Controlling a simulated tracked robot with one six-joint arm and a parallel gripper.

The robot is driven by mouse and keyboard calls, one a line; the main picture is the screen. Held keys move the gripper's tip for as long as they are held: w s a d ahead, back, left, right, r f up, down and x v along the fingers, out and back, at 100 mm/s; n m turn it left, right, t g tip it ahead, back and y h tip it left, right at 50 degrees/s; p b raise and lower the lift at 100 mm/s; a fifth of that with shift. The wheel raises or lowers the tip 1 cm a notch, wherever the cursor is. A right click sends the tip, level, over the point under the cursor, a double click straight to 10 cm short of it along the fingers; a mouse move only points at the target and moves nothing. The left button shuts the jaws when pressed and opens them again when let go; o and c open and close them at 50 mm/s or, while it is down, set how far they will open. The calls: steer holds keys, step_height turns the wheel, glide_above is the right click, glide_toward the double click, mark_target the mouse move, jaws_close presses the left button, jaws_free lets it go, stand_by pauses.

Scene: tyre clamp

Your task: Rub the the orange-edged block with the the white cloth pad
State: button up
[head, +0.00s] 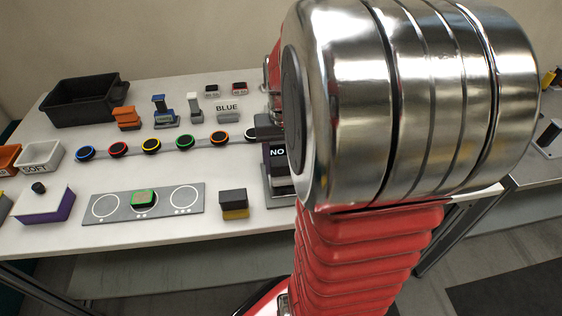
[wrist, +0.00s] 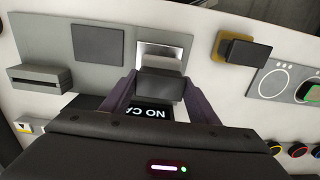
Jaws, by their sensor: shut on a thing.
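My gripper (wrist: 160,92) is shut on a small dark grey block (wrist: 160,84) in the wrist view, in front of a lit slot in a grey panel. In the head view my arm hides most of the gripper. I cannot make out a block with a clearly orange edge; an orange-ringed black disc (head: 219,137) is in the row of discs. A black block with a green edge (head: 143,198) sits on the middle circle of the grey plate (head: 170,212).
A grey-and-yellow block (head: 233,204) stands right of the plate. A "NO CA" display (wrist: 155,113) shows between the fingers. A black bin (head: 88,99), an orange stepped block (head: 126,118) and a white "SOFT" tray (head: 40,157) stand farther off.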

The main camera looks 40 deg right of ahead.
steer(key=shift+s+d, duration=0.5)
steer(key=shift+d, duration=0.2)
steer(key=shift+w+a, duration=0.1)
steer(key=shift+w+a, duration=0.6)
steer(key=shift+a, duration=0.35)
steer(key=shift+s+d, duration=0.1)
steer(key=shift+d, duration=0.05)
steer(key=shift+s+d, duration=0.25)
steer(key=shift+d, duration=0.15)
